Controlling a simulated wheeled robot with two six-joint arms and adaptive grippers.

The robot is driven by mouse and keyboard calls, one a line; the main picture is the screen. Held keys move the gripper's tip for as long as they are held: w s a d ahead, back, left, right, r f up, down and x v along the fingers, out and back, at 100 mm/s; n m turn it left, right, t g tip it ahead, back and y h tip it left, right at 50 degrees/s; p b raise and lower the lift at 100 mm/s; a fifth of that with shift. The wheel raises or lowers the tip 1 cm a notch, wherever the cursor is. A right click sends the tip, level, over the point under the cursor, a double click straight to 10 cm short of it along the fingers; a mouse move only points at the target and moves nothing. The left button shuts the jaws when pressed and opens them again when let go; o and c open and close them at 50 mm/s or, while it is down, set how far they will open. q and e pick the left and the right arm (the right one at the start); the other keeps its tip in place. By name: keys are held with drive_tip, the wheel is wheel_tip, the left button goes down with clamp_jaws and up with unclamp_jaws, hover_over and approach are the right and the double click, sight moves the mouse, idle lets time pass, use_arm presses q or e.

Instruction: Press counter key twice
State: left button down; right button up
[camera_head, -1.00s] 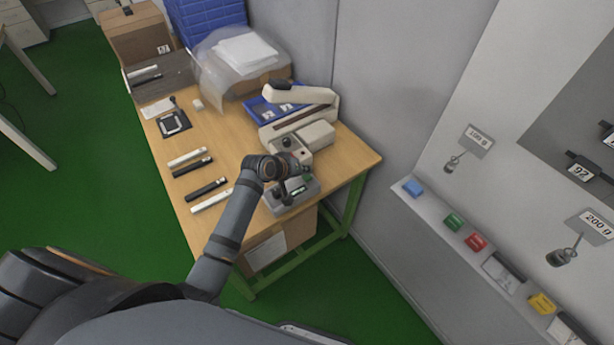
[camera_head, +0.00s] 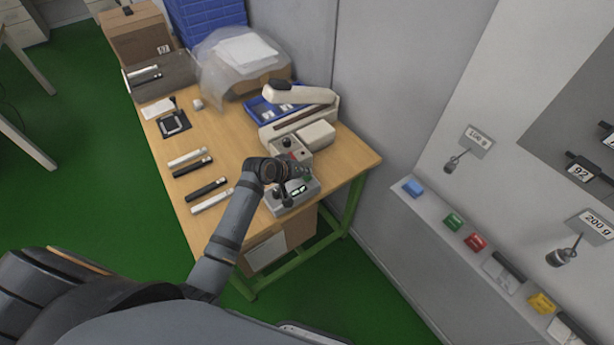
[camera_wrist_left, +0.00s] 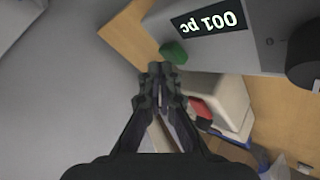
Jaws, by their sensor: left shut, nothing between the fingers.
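The grey counter box (camera_head: 309,189) stands at the near right corner of the wooden table. A green key (camera_wrist_left: 173,52) projects from the box beside the display. My left gripper (camera_wrist_left: 158,76) is shut and empty, with its tips close to the green key. I cannot tell whether they touch it. In the head view my left wrist partly covers the box. My right gripper is not in view.
A beige sealer (camera_head: 316,134) and a blue tray (camera_head: 268,107) stand behind the counter box. Black and white bars (camera_head: 206,188) lie on the table's left part. A grey wall rises close on the right, with a narrow shelf (camera_head: 470,235) holding small coloured blocks.

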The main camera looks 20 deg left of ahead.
sight(305, 178)
use_arm(q)
drive_tip(key=shift+f, duration=0.5)
idle(0.5)
drive_tip(key=shift+r, duration=0.1)
drive_tip(key=shift+r+p, duration=0.8)
drive_tip(key=shift+p, duration=0.15)
drive_tip(key=shift+r, duration=0.1)
wheel_tip(305, 178, up, 5)
drive_tip(key=p, duration=0.5)
drive_tip(key=shift+p, duration=0.3)
